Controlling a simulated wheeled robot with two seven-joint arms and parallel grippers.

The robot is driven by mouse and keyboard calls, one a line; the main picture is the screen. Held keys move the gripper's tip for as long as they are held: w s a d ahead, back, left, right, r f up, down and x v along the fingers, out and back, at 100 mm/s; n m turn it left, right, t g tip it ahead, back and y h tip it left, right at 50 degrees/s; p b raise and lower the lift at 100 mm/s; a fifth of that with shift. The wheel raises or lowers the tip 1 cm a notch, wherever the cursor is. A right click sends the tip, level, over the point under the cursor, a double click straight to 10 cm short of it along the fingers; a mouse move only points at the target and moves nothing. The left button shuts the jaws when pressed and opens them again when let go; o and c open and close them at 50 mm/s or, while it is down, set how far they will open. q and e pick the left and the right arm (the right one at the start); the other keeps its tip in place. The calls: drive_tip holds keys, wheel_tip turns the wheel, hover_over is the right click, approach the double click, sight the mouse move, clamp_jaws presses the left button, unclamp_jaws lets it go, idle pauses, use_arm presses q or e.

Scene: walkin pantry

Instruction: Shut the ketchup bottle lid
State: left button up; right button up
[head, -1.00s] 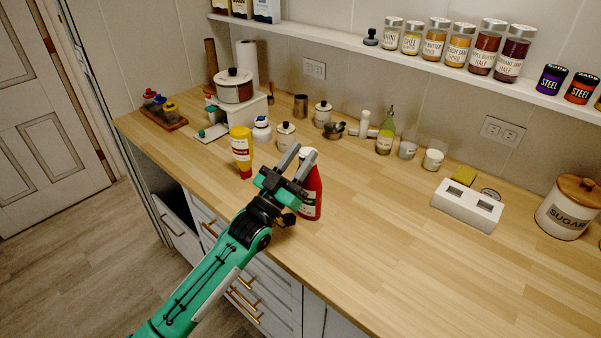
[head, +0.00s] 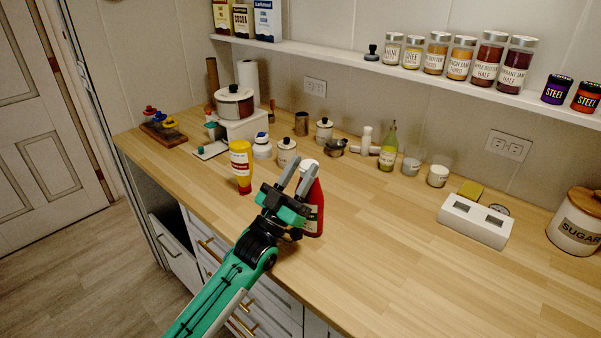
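The red ketchup bottle (head: 315,214) stands upright near the counter's front edge, with a white cap (head: 309,165) on top. Whether the lid is open or shut cannot be made out, as a finger covers part of the bottle. My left gripper (head: 297,172) is in front of the bottle, its two grey fingers apart and pointing up and away. The fingertips are at about cap height in the picture. Contact with the bottle cannot be made out. My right gripper is not in view.
A yellow mustard bottle (head: 241,167) stands left of the ketchup. Behind are a lidded jar (head: 287,153), a small metal pot (head: 335,147) and a green-tinted bottle (head: 388,148). A white box (head: 475,222) stands at right. The counter (head: 390,250) right of the ketchup is clear.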

sight(301, 172)
use_arm(q)
drive_tip(key=shift+o, duration=1.1)
drive_tip(key=shift+s+f, duration=0.15)
drive_tip(key=shift+f, duration=0.05)
drive_tip(key=b+v, duration=0.1)
drive_tip(key=v, duration=0.1)
drive_tip(key=shift+s+a+f, duration=0.15)
drive_tip(key=shift+f, duration=0.05)
drive_tip(key=s+a+b, duration=0.1)
drive_tip(key=s+a, duration=0.6)
drive_tip(key=s, duration=0.2)
drive_tip(key=shift+s+a, duration=0.15)
drive_tip(key=shift+s, duration=0.2)
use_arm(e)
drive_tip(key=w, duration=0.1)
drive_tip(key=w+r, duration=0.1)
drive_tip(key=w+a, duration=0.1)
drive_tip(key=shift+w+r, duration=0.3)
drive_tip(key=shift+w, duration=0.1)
use_arm(q)
drive_tip(key=shift+r, duration=0.1)
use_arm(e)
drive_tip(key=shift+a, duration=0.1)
